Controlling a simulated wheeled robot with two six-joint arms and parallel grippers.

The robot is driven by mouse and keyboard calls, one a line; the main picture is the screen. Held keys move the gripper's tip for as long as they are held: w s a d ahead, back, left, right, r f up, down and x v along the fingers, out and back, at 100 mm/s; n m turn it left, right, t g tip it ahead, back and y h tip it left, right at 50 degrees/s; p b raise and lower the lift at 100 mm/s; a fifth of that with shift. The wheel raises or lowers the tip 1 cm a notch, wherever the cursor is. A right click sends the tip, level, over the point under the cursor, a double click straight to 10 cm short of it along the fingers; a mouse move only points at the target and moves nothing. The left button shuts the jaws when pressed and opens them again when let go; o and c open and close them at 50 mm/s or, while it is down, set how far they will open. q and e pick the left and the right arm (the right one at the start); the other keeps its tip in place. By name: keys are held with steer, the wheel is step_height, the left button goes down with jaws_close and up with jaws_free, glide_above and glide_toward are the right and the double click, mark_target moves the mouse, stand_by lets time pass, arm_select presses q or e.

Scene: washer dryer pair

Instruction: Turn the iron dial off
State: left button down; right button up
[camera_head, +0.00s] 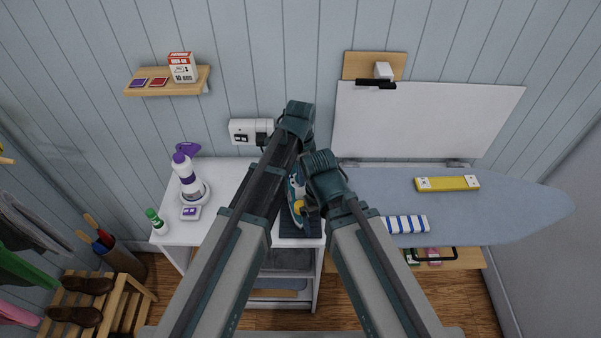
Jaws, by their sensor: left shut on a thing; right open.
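The iron (296,190) stands on a dark pad (300,229) near the right end of the white counter. It has a teal and white body, and a yellow round part, which looks like the dial (298,206), shows on it. My arms hide parts of the iron. My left gripper is beyond its wrist, above the iron, and its fingers are mostly hidden behind my arms. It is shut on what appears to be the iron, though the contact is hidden. My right gripper (310,210) is open, just right of the yellow part. Whether it touches is unclear.
A wall socket (247,131) with a black plug is behind the counter. A spray bottle (187,176) and a green-capped bottle (155,220) stand at the counter's left. The ironing board (480,205) at right holds a yellow box (447,184) and a striped cloth (405,224).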

arm_select(q)
steer(key=n, duration=0.6)
steer(key=shift+n, duration=0.3)
steer(key=n, duration=1.2)
steer(key=shift+n, duration=0.3)
steer(key=n, duration=0.5)
steer(key=shift+n, duration=0.3)
steer(key=shift+c, duration=2.2)
jaws_free()
steer(key=shift+r, duration=0.1)
